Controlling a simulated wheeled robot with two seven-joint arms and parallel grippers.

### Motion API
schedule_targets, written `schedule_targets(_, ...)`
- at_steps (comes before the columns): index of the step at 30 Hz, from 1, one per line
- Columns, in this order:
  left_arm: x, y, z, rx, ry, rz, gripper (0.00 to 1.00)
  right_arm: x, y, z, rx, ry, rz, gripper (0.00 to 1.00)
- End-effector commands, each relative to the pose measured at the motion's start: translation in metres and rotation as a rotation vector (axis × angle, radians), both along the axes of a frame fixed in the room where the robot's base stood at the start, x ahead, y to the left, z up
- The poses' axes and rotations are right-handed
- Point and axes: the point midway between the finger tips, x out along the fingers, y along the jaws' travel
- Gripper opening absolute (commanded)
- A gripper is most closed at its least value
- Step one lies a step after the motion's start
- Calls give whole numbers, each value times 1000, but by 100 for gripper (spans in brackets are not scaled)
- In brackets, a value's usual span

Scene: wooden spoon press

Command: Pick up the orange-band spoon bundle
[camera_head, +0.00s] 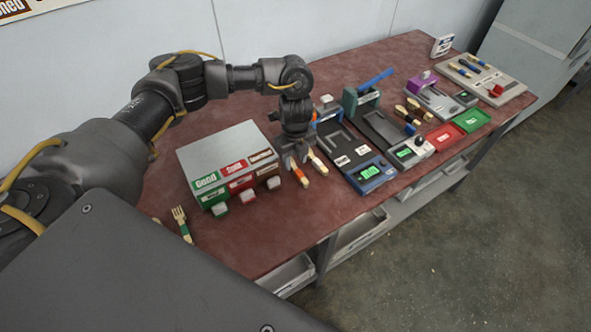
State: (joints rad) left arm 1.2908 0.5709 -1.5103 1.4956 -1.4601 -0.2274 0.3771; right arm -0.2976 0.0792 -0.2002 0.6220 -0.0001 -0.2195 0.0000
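My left gripper (297,158) points down over the table, just right of the sorting box. Its fingers look spread apart. A wooden spoon bundle with an orange band (298,173) lies on the table directly below the fingers; its far end is hidden by the gripper. A second light wooden bundle (318,163) lies close beside it on the right. I cannot tell whether the fingers touch either bundle. My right gripper is out of view.
The grey-topped box (222,158) with labelled slots stands left of the gripper. A green-banded wooden piece (183,226) lies in front of it. Presses and blue-based devices (371,177) stand to the right, with red (445,136) and green (472,120) trays beyond.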

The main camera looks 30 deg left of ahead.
Motion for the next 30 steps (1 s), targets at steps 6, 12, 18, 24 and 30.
schedule_targets(6,-1,-1,-29,-3,2,1,40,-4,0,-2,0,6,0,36)
schedule_targets(12,0,-1,-33,-1,0,0,40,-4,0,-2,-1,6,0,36)
schedule_targets(18,0,-1,-32,-1,1,-1,27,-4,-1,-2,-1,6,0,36)
schedule_targets(24,0,-1,-32,-1,0,0,0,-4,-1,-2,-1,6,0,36)
schedule_targets(30,0,-1,-32,-1,0,0,0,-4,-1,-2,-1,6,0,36)
